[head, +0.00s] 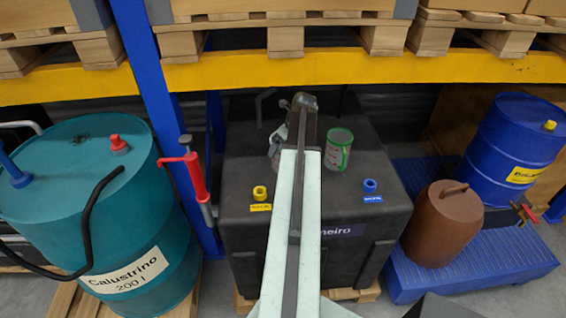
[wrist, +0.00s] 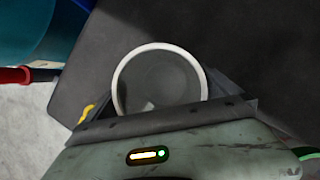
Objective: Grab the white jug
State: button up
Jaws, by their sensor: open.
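The white jug shows in the wrist view as a round white rim (wrist: 119,92) around a dark grey inside, seen from above. My gripper (wrist: 160,98) is open, with a dark jaw to the left and right of the rim; I cannot tell whether either touches it. In the head view my gripper (head: 296,135) is over the black tank's top. My pale arm hides most of what is under it there, and I cannot make out the jug clearly.
The black tank (head: 240,180) carries a green-handled mug (head: 338,155) right of my arm, a yellow cap (head: 260,193) and a blue cap (head: 370,186). A brown container (head: 440,228) and blue drum (head: 515,150) stand right. A yellow beam (head: 400,68) crosses behind.

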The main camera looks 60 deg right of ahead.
jog(key=shift+r, duration=0.1)
jog(key=c, duration=1.7)
jog(key=shift+r, duration=0.1)
